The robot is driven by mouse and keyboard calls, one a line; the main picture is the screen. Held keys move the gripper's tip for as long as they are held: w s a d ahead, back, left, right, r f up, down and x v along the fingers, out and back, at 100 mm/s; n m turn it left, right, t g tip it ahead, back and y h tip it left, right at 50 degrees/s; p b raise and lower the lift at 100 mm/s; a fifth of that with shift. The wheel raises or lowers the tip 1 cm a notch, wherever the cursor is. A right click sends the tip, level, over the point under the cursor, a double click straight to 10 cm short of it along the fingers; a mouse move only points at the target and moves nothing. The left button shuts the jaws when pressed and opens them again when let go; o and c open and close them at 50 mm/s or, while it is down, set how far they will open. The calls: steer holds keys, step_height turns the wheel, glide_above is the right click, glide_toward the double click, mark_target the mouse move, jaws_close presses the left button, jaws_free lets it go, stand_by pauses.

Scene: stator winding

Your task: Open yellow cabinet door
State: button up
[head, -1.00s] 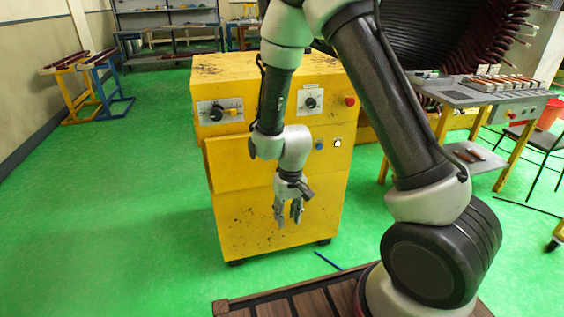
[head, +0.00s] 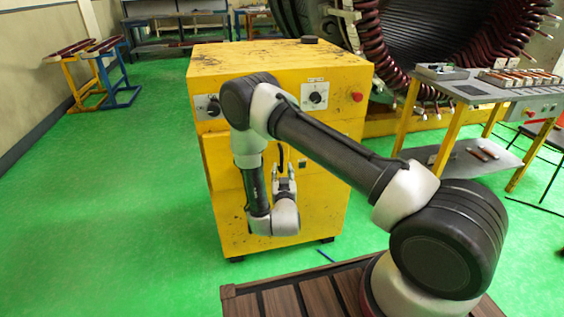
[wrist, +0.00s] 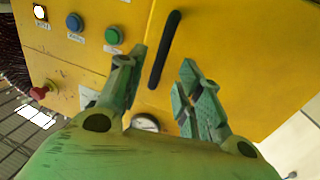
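The yellow cabinet (head: 325,205) stands ahead of me, and its front fills much of the wrist view (wrist: 255,55). Its door (head: 224,165) is partly hidden behind my arm; I cannot tell whether it is fully closed. A long black handle (wrist: 165,48) runs along the yellow front in the wrist view. My gripper (head: 285,178) is in front of the cabinet with its fingers pointing up in the head view. In the wrist view my gripper (wrist: 163,90) is open and empty. The handle appears between and beyond the fingertips, apparently without contact.
A blue button (wrist: 75,22), a green button (wrist: 113,35) and a red button (wrist: 42,91) are beside the handle. A grey worktable (head: 455,88) with parts stands right, before the large stator (head: 420,45). Green floor (head: 110,200) is clear on the left.

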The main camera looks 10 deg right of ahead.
mark_target(281, 163)
steer(key=w, duration=0.3)
steer(key=w+d, duration=0.1)
steer(key=w, duration=0.3)
steer(key=shift+d, duration=0.15)
jaws_close()
